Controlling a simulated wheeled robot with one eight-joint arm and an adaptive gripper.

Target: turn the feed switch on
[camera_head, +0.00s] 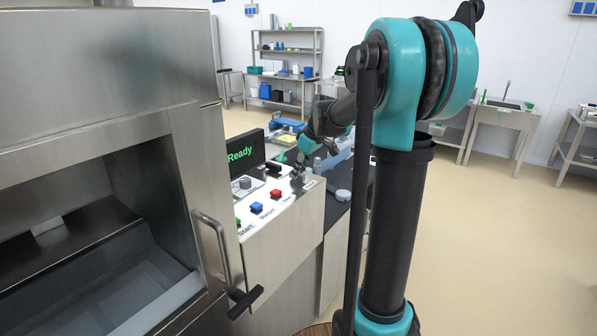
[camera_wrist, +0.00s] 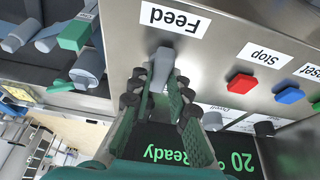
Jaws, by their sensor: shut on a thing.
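The feed switch (camera_wrist: 164,62) is a small grey lever on the metal panel, beside the white "Feed" label (camera_wrist: 175,18) in the wrist view. My gripper (camera_wrist: 163,86) has one finger on each side of the lever and is shut on it. In the head view my gripper (camera_head: 299,174) is at the far end of the sealer's control panel (camera_head: 285,228). The switch is too small and too covered there to tell its position.
A red stop button (camera_wrist: 241,82) and a blue button (camera_wrist: 289,95) sit along the same panel. The black display (camera_head: 245,150) reads "Ready" in green. The sealer's steel housing (camera_head: 105,65) with a door handle (camera_head: 215,245) stands at left. Open floor lies at right.

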